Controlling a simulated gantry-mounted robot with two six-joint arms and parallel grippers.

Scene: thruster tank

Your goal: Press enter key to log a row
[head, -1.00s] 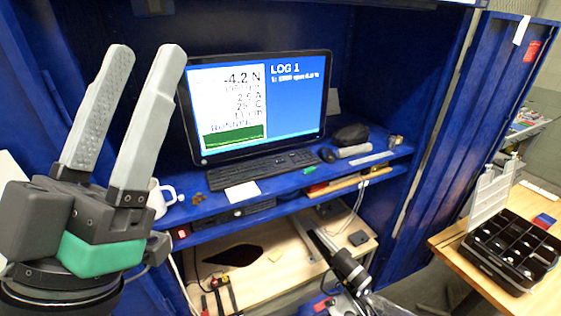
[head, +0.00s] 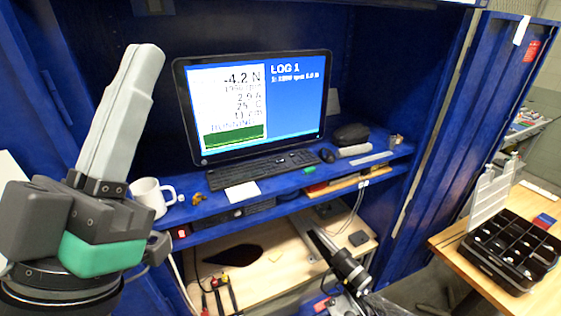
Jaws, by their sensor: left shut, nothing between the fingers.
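The black keyboard (head: 262,168) lies on the blue shelf in front of the monitor (head: 258,105). Its enter key is too small to make out. The screen reads LOG 1 with one row under it, beside a panel showing -4.2 N and RUNNING. My left gripper (head: 146,55) is in the left foreground, its grey fingers pointing up and closed together with nothing between them. It is apart from the keyboard, to the left of it. My right gripper is not in view.
A white mug (head: 150,196) stands on the shelf (head: 212,206) just behind my left gripper. A white paper (head: 242,192) lies before the keyboard and a mouse (head: 327,156) lies to its right. A black compartment box (head: 512,250) sits on the wooden table at right.

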